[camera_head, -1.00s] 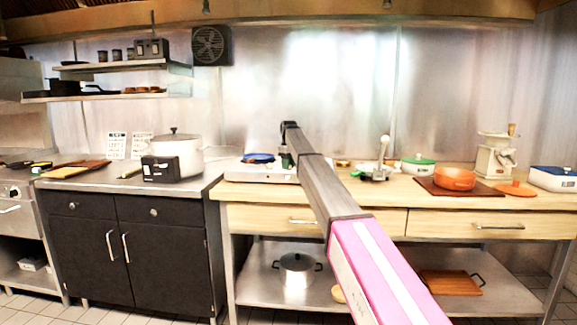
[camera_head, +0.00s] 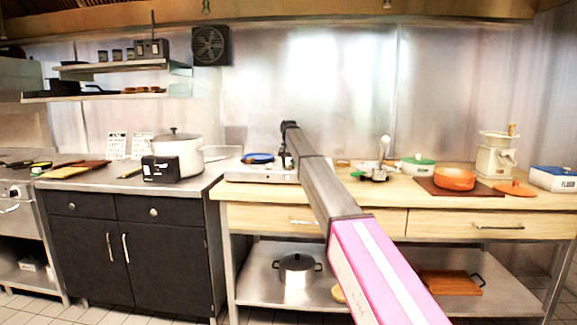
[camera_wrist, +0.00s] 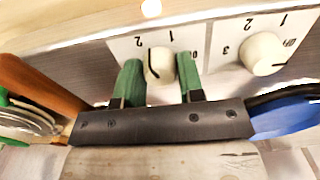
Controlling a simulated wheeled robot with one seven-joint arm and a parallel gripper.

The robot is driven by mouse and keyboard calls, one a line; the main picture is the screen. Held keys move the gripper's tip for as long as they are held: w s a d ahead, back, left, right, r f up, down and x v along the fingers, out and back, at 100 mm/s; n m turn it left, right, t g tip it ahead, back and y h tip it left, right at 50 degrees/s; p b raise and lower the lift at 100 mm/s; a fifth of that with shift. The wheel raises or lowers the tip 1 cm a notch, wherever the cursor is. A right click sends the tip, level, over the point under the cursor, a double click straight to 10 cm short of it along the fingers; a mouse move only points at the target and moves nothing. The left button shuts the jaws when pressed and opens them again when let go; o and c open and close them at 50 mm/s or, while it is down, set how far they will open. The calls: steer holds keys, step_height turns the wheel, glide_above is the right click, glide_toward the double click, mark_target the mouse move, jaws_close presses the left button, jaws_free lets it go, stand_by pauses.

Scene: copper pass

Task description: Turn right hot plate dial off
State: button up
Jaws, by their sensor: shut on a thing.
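The white hot plate (camera_head: 245,176) stands on the wooden counter, left of centre in the head view. The wrist view shows its front panel with two cream dials. My gripper (camera_wrist: 160,80) has its green fingers shut on one dial (camera_wrist: 160,66), one finger on either side. This dial is on the left in the wrist view, on the side away from the blue pan, so it is the right hot plate dial. A dark mark shows on its face. The other dial (camera_wrist: 263,54) is free. In the head view my arm hides the fingers and dials.
A blue pan (camera_head: 258,158) sits on the hot plate's left side. A large white pot (camera_head: 180,152) and a black box (camera_head: 160,169) stand further left. An orange pot (camera_head: 455,179) and a green-lidded pot (camera_head: 418,166) stand on the counter to the right.

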steer(key=m, duration=0.5)
steer(key=shift+m, duration=0.4)
steer(key=m, duration=1)
steer(key=shift+m, duration=0.4)
steer(key=m, duration=0.5)
steer(key=shift+m, duration=0.3)
steer(key=o, duration=0.9)
